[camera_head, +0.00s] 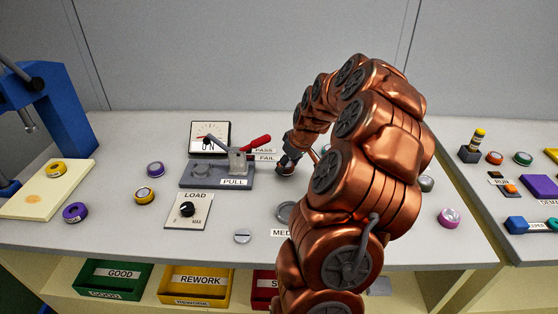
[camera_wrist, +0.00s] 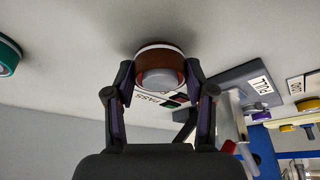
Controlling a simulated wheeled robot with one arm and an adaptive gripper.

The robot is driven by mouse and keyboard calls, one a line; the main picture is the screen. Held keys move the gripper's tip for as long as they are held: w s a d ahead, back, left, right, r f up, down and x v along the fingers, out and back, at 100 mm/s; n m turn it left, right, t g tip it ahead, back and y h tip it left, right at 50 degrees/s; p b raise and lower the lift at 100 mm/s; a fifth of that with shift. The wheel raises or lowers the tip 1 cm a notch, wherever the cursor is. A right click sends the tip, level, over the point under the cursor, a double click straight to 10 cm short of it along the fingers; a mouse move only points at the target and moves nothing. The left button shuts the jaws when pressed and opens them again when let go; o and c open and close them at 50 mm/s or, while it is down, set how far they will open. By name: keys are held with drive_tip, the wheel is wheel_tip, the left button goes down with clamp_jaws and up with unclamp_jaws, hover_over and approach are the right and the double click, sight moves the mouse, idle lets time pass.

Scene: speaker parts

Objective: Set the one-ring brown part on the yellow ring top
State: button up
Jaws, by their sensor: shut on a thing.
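The brown part (camera_wrist: 173,60) has one white ring and a grey round face. In the wrist view it sits between the fingertips of my gripper (camera_wrist: 160,76), which is shut on it. I cannot tell whether it touches the grey table. In the head view my gripper (camera_head: 286,166) is small and dark, right of the PULL fixture, and the brown part is hard to make out there. A yellow-ringed round part (camera_head: 144,196) stands on the table at left. I cannot tell which is the task's yellow ring top.
The PULL fixture (camera_head: 217,176) with a red lever stands left of my gripper. A teal part (camera_wrist: 8,56) shows in the wrist view. My arm covers the table's right middle.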

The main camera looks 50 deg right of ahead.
drive_tip(key=shift+w+r+p, duration=0.15)
drive_tip(key=shift+w+p, duration=0.15)
drive_tip(key=shift+w, duration=1.55)
drive_tip(key=shift+w+f+p, duration=0.15)
drive_tip(key=shift+f+p, duration=0.1)
drive_tip(key=shift+p, duration=0.1)
drive_tip(key=shift+d+f, duration=0.1)
drive_tip(key=shift+f, duration=0.3)
drive_tip(key=shift+f, duration=0.2)
drive_tip(key=o, duration=1.5)
drive_tip(key=shift+c, duration=0.2)
